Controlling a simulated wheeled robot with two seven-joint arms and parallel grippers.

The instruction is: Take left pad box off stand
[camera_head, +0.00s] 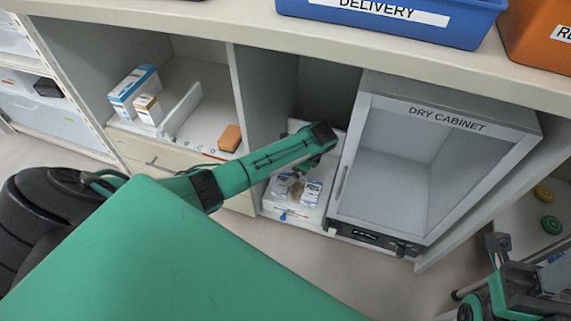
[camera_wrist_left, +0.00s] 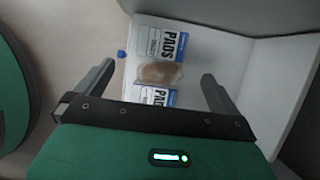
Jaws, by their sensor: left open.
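Two small white-and-blue pad boxes stand side by side on a white stand (camera_head: 300,214) in the open bay left of the dry cabinet. The left pad box (camera_head: 281,186) is the upper one in the left wrist view (camera_wrist_left: 168,42). The right pad box (camera_head: 312,193) is the lower one there (camera_wrist_left: 157,96). A brown rounded thing (camera_wrist_left: 160,74) shows between them. My left gripper (camera_head: 305,166) is above the boxes, open and empty; in its wrist view its fingers (camera_wrist_left: 158,72) lie either side of the brown thing. My right gripper (camera_head: 505,270) is partly visible at lower right, its jaws unclear.
The dry cabinet (camera_head: 400,150) stands close to the right of the stand. A partition (camera_head: 268,95) is on the left, and the counter (camera_head: 330,42) overhangs above. The left bay holds boxes (camera_head: 133,90) and an orange block (camera_head: 230,138). Floor in front is clear.

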